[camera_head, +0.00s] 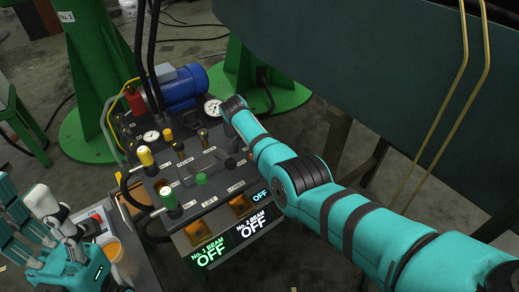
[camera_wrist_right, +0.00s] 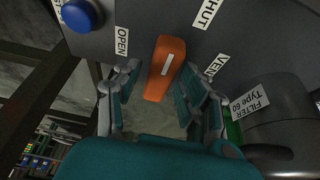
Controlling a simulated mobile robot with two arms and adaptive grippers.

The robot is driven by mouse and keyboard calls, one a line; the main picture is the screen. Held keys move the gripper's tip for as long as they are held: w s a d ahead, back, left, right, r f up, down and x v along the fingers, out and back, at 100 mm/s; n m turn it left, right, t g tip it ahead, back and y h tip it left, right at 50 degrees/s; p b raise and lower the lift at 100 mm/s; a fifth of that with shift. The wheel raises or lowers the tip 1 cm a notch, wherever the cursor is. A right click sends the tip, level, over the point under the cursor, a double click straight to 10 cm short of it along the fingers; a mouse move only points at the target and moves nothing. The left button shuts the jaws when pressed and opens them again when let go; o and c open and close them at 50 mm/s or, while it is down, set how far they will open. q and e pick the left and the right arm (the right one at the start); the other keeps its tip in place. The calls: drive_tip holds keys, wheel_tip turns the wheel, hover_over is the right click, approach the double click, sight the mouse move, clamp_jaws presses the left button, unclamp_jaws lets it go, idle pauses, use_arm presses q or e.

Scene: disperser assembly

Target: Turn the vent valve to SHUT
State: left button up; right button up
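The vent valve's orange handle (camera_wrist_right: 165,70) shows in the right wrist view, with a white mark on its face. It sits on a grey panel between labels reading OPEN (camera_wrist_right: 121,41) and SHUT (camera_wrist_right: 207,12), and its near end points towards my gripper. My right gripper (camera_wrist_right: 158,95) is open, with its fingers on both sides of the handle; the right fingers are close to it, and I cannot tell whether they touch. In the head view the valve is hidden, and my right arm reaches behind the console's right side.
A blue button (camera_wrist_right: 82,14) and a black filter housing (camera_wrist_right: 270,110) flank the valve. The console (camera_head: 200,165) carries levers, gauges and lit OFF displays. A blue motor (camera_head: 182,85) stands behind it. A large dark green body (camera_head: 400,90) overhangs my right arm.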

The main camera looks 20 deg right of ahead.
drive_tip(key=shift+o, duration=0.2)
drive_tip(key=v, duration=1.2)
drive_tip(key=shift+d, duration=0.15)
